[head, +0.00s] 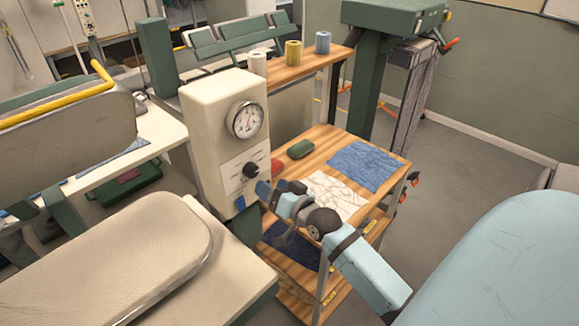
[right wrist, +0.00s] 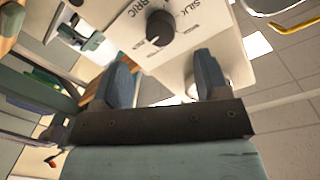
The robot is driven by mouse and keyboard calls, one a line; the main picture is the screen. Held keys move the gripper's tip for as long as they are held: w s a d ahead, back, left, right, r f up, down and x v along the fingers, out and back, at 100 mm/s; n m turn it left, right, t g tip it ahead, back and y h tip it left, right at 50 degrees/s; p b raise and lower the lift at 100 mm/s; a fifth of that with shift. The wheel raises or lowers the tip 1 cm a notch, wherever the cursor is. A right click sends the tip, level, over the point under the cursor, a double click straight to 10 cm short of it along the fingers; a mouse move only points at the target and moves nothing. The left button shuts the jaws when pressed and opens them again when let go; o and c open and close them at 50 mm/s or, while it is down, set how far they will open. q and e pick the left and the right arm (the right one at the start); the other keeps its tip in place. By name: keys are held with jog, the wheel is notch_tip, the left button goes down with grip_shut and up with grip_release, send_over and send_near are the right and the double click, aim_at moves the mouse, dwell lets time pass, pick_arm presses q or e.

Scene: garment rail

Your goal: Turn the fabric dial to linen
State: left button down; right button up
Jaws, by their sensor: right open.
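The fabric dial (head: 251,169) is a dark round knob on the white front panel of a cream machine (head: 215,115). In the right wrist view, the dial (right wrist: 160,28) shows close up with "FABRIC" partly cut off and "SILK" printed near it. Other small labels are too blurred to read surely, so I cannot tell which fabric it points to. My right gripper (head: 266,192) is just below and right of the dial, apart from it. Its two blue fingers are spread and empty in the wrist view (right wrist: 164,78), with the dial beyond them. My left gripper is not in view.
A round gauge (head: 246,119) sits above the dial. A wooden table (head: 315,140) with blue cloth (head: 366,165), white patterned cloth (head: 336,194) and a green object (head: 301,149) stands right of the machine. A padded press (head: 110,265) fills the lower left. Grey floor lies to the right.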

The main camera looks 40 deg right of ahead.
jog(key=s+b, duration=0.1)
jog(key=s, duration=0.5)
jog(key=shift+s+r, duration=0.15)
jog(key=shift+s, duration=0.1)
